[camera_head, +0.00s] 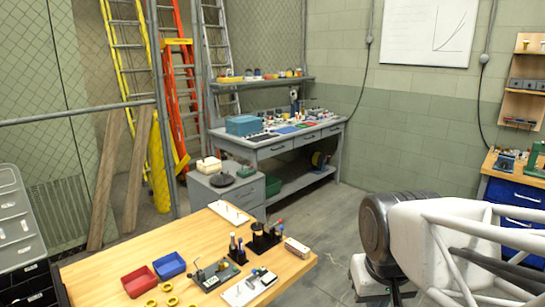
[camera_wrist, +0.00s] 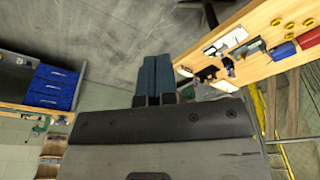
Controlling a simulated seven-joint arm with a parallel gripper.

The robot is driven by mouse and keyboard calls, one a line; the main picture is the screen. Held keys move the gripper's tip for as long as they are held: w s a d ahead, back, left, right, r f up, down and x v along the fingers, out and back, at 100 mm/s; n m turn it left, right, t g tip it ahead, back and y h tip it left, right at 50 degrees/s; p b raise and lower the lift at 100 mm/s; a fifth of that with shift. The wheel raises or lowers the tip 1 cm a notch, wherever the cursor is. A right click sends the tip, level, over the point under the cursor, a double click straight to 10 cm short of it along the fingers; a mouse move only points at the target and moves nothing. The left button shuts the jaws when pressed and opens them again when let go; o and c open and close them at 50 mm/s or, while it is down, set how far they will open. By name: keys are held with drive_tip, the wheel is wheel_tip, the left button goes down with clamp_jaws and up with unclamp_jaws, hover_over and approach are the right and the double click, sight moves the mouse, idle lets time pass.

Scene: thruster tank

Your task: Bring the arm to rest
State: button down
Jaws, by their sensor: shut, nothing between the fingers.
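My gripper (camera_wrist: 154,62) shows in the wrist view, with its two blue-grey fingers side by side, shut and empty. The fingers are over the open grey floor (camera_wrist: 100,30) and apart from the wooden workbench (camera_wrist: 262,18), which lies to their right in that view. I cannot make out the fingers in the head view. The same wooden workbench (camera_head: 105,268) stands at the lower left of the head view.
The workbench carries a red bin (camera_head: 139,281), a blue bin (camera_head: 169,265), several yellow rings and small tools. A grey cabinet (camera_head: 230,192) and a grey bench (camera_head: 285,146) stand behind. Blue drawers (camera_head: 515,192) are at the right.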

drive_tip(key=shift+m, duration=0.3)
drive_tip(key=s, duration=0.1)
drive_tip(key=s+f, duration=0.1)
drive_tip(key=s+d, duration=0.1)
drive_tip(key=shift+s+d+f, duration=0.1)
drive_tip(key=shift+s+f, duration=0.1)
drive_tip(key=shift+s, duration=0.15)
